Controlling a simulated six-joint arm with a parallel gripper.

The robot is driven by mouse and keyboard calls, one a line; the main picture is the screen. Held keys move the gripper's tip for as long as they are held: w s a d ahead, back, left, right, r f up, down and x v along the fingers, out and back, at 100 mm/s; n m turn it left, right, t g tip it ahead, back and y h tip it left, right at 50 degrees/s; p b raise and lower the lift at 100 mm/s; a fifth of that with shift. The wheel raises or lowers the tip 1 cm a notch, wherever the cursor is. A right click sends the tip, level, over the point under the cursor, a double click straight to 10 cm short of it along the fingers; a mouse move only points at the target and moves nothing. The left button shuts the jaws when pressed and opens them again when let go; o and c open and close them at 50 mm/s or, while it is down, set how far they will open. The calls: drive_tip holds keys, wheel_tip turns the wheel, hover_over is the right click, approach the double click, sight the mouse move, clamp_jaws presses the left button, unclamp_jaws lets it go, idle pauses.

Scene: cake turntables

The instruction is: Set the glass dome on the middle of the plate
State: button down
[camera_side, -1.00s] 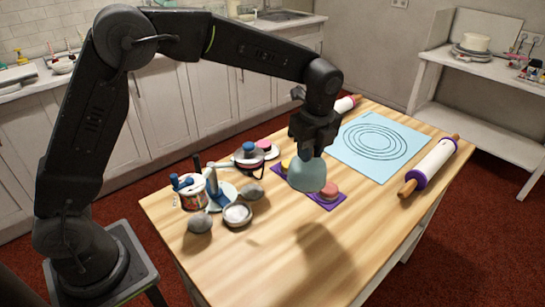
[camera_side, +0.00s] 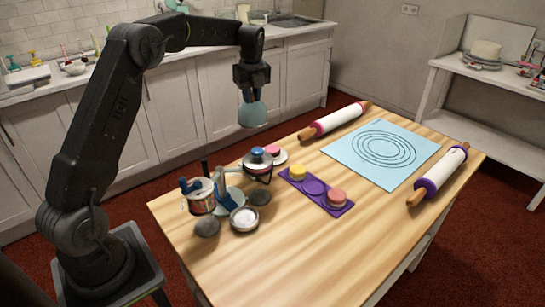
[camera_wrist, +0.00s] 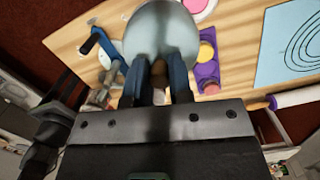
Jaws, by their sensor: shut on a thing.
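The glass dome (camera_side: 252,115) is a pale blue, translucent bowl shape hanging rim-down from my gripper (camera_side: 252,88), high above the far left edge of the table. In the wrist view the dome (camera_wrist: 160,32) lies beyond my gripper (camera_wrist: 160,80), whose blue fingers are shut on its brown knob (camera_wrist: 159,70). A white plate (camera_side: 281,159) with a pink round piece on it stands at the table's far left side. It is partly hidden by a blue-topped item in the side view. In the wrist view the plate (camera_wrist: 212,8) is cut by the top edge.
A purple tray (camera_side: 314,187) holds a yellow and a pink round piece, with its middle place empty. A can (camera_side: 200,203), a white-filled bowl (camera_side: 243,219) and grey stones crowd the left. Rolling pins flank a blue mat (camera_side: 400,150). The front of the table is clear.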

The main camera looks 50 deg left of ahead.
drive_tip(key=s+a+f, duration=0.1)
drive_tip(key=a+f, duration=0.4)
drive_tip(key=a, duration=0.2)
drive_tip(key=shift+w+d+f, duration=1.35)
drive_tip(key=shift+f, duration=0.5)
drive_tip(key=shift+w+d+f, duration=1.35)
drive_tip(key=shift+f, duration=0.5)
drive_tip(key=shift+w+d+f, duration=1.35)
drive_tip(key=shift+f, duration=0.5)
drive_tip(key=shift+f, duration=0.1)
drive_tip(key=c, duration=1)
unclamp_jaws()
